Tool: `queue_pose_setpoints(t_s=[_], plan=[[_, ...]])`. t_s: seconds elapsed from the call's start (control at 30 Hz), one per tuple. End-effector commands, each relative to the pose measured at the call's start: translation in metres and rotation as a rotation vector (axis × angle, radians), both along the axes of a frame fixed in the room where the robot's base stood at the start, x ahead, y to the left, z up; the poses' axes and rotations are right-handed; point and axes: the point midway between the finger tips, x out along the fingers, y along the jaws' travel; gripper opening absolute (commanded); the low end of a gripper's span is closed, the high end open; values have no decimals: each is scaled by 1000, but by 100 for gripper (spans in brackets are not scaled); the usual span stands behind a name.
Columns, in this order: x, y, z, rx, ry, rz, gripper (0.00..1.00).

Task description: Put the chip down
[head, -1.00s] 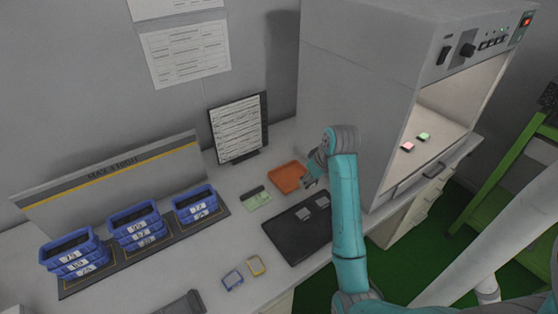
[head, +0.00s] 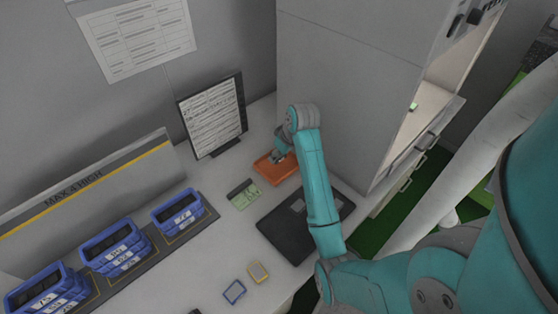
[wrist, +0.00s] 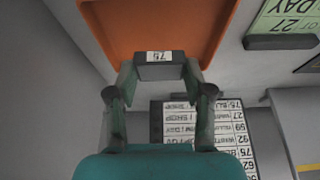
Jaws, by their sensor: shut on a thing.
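My gripper (wrist: 160,80) is shut on a dark chip (wrist: 160,70) with a white label that seems to read 75, seen in the wrist view. The chip is over the near edge of the orange tray (wrist: 160,25); I cannot tell whether it touches the tray. In the head view my gripper (head: 279,157) is at the orange tray (head: 264,176), and the chip is hidden or too small to make out there.
A green card (head: 244,194) lies left of the tray, and a black mat (head: 278,228) in front. A printed list on a stand (head: 212,113) is behind. Blue bins (head: 110,245) stand at left. A tall grey cabinet (head: 345,90) rises close on the right.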

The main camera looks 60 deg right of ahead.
Motion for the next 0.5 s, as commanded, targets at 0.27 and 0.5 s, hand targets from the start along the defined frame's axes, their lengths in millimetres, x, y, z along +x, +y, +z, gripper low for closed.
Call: queue_pose_setpoints(t_s=[0.27, 0.5], plan=[[-1, 1, -30, 3, 2, 0, 27], [0, 0, -38, -2, -1, 1, 27]])
